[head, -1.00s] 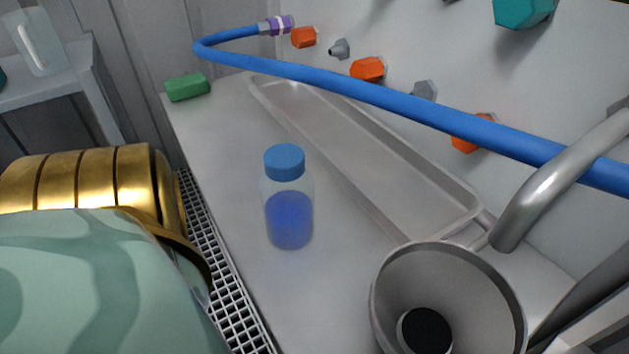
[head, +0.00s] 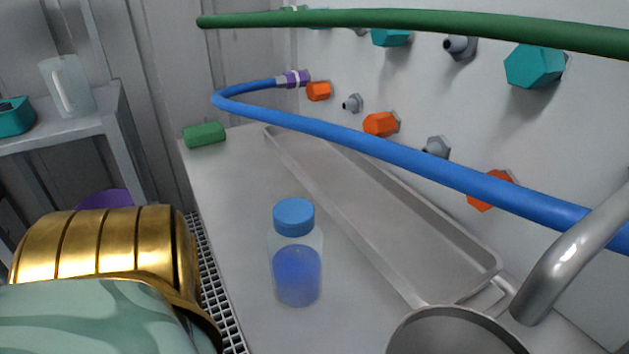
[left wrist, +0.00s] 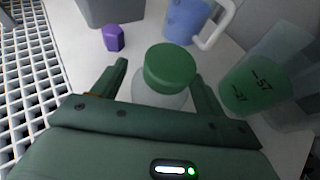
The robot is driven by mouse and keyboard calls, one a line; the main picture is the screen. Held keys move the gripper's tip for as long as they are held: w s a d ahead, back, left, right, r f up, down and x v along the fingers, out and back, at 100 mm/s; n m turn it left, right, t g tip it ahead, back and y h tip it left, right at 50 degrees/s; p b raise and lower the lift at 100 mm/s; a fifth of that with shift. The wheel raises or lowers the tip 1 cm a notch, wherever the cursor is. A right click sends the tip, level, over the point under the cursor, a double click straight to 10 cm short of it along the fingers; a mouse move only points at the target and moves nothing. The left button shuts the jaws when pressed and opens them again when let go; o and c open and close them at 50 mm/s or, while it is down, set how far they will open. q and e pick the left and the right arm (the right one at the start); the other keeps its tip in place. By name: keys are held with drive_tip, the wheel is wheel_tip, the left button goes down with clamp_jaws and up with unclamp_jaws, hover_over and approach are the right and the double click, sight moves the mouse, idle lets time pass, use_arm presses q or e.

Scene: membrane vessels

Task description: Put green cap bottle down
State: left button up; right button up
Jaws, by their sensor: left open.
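The green cap bottle (left wrist: 170,72) shows in the left wrist view, upright, with its cap towards the camera and its clear body below. My left gripper (left wrist: 162,82) is open, with one finger on each side of the bottle. The gripper's own body hides the lower part of the bottle. The surface under it is pale. In the head view neither gripper shows, and the green cap bottle is not there. A blue-capped bottle (head: 296,255) with blue liquid stands upright on the grey counter (head: 235,200).
In the left wrist view a purple piece (left wrist: 113,38), a blue jug (left wrist: 188,18) and a green-filled beaker (left wrist: 255,85) stand close by.

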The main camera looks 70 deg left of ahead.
use_arm(q)
drive_tip(key=p+v, duration=0.2)
drive_tip(key=v, duration=0.9)
drive_tip(key=shift+p, duration=0.3)
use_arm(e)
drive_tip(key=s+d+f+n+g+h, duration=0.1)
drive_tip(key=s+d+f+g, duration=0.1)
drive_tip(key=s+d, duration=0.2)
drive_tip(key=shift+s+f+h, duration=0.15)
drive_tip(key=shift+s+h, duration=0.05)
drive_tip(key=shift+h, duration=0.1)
use_arm(q)
drive_tip(key=shift+r, duration=0.1)
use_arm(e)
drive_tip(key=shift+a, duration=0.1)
